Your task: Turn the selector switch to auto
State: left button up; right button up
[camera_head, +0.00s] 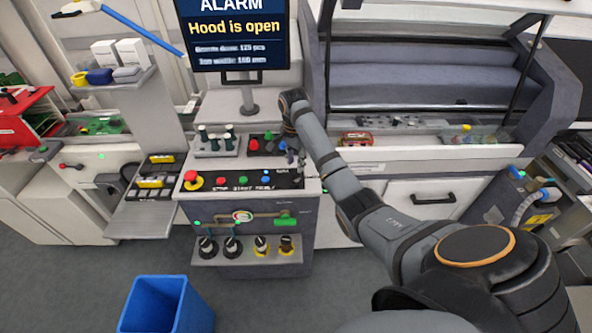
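The control panel (226,181) is a dark sloped strip on a light grey console in the middle. It carries a red emergency-stop button (191,177) on a yellow ring and green, blue and red push buttons. Small lettering stands at its right end, too small to read. My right arm reaches in from the lower right, and my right gripper (291,150) points down over the back right of the panel. The selector switch is not clearly visible; the gripper may cover it. I cannot tell whether the gripper touches anything or is open. My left gripper is not in view.
A monitor (233,30) reads "ALARM, Hood is open". A raised hood (420,75) stands at the right. Beside the gripper is a tray with coloured knobs (264,144). Below the panel is a shelf with several dark knobs (232,247). A blue bin (165,305) stands on the floor.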

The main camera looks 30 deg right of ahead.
aim_at(296, 173)
notch_tip(296, 173, up, 4)
jog(key=w+d+f+m, duration=0.1)
jog(key=w+m, duration=0.1)
jog(key=shift+y, duration=0.3)
jog(key=f+p, duration=0.1)
jog(key=f, duration=0.4)
jog(key=f+p, duration=0.1)
jog(key=f, duration=0.3)
jog(key=shift+s+d+f, duration=0.15)
jog(key=shift+s+f, duration=0.05)
jog(key=shift+f, duration=0.15)
grip_shut()
